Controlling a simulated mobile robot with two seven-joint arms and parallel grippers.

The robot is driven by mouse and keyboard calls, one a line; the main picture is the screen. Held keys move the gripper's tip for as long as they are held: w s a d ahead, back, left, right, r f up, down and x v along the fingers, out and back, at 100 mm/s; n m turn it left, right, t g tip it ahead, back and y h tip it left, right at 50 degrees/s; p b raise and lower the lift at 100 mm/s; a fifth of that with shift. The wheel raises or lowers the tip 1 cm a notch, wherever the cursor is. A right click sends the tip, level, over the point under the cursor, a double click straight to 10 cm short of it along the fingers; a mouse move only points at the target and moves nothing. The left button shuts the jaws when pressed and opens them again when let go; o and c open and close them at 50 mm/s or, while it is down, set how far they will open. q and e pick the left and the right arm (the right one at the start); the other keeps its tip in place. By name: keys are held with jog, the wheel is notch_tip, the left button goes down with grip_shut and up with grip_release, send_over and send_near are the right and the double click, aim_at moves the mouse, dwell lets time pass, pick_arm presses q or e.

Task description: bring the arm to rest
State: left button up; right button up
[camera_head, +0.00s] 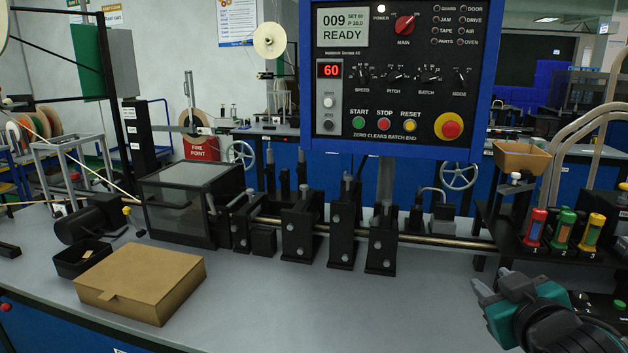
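My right gripper (492,281) is at the lower right, above the grey bench top (400,315). Its teal and black body comes in from the lower right corner. Its two pale grey fingertips point up and left with a gap between them, and nothing shows between them. The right gripper is apart from the machine's black blocks and the colored tubes. My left gripper and arm are not in view.
A control panel (328,125) reading READY stands behind a row of black blocks on a rod (440,241). A cardboard box (140,282) and black tray (83,258) lie left. Colored tubes (563,229) stand in a rack right. The front middle bench is clear.

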jog(key=s+a+f+m+g+y, duration=0.1)
jog(key=s+a+f+g, duration=0.1)
jog(key=s+f+g, duration=0.4)
jog(key=s+a+f+g, duration=0.1)
jog(key=s+a+f, duration=0.2)
jog(key=s+f, duration=0.6)
jog(key=s+a+f+m+g+y, duration=0.15)
jog(key=s+f+g, duration=0.35)
jog(key=s, duration=0.5)
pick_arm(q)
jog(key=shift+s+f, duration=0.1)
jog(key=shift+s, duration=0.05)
pick_arm(e)
jog(key=w+a+f+n+t+y, duration=0.1)
jog(key=w+a+f+t, duration=0.2)
jog(key=w+f+t, duration=0.4)
notch_tip(320, 180, down, 3)
jog(key=shift+w+a+f+t, duration=0.1)
jog(key=shift+w+a+t, duration=0.1)
jog(key=shift+t, duration=0.3)
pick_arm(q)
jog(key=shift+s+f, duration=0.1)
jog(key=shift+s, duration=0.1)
pick_arm(e)
jog(key=shift+n, duration=0.25)
